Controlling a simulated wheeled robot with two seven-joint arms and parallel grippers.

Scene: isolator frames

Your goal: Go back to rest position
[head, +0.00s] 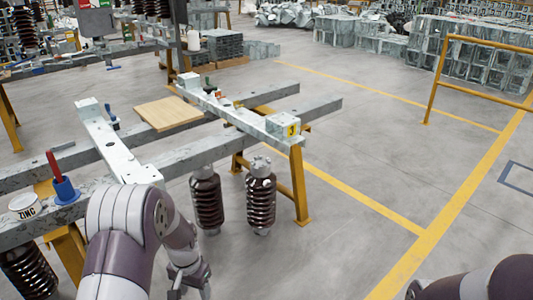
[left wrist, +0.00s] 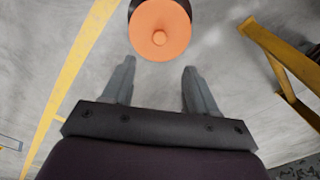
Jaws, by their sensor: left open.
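My left arm comes in at the bottom of the head view, and my left gripper (head: 190,286) hangs low near the frame's bottom edge, below the brown insulators. In the left wrist view my left gripper (left wrist: 160,66) is open, with its two fingers apart and nothing between them. A round orange end face with a small knob (left wrist: 160,30) shows just beyond the fingertips, apart from them; I cannot tell what it belongs to. Part of my right arm shows at the bottom right of the head view; its gripper is not clearly visible.
A grey steel frame (head: 234,115) on yellow legs stands ahead, with a left brown insulator (head: 207,203) and a right one (head: 261,200) under it. Floor at right is clear before a yellow railing (head: 436,80).

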